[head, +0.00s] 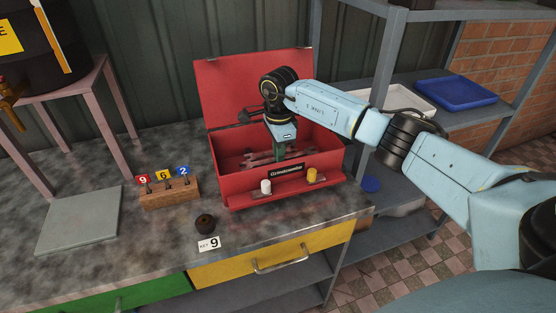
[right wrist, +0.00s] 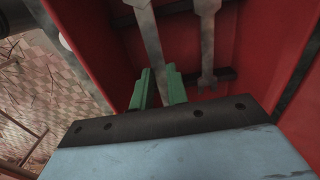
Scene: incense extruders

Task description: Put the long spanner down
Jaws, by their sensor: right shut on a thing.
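The open red toolbox (head: 322,160) stands on the bench in the head view, its lid raised at the back. My right gripper (head: 280,156) reaches down into it. In the right wrist view, its green fingers (right wrist: 158,88) are shut on the long grey spanner (right wrist: 147,32), which runs away between them over a dark rack bar. Whether the spanner touches the bar is unclear. A second grey spanner (right wrist: 208,45) lies alongside to the right, across dark bars, apart from the fingers. My left gripper is out of view.
White and yellow knobs (head: 312,176) stand at the toolbox front. A wooden block with numbered tags (head: 170,192), a dark round piece (head: 204,223) and a grey plate (head: 80,220) are on the bench. Shelves with a blue tray (head: 456,93) stand at right.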

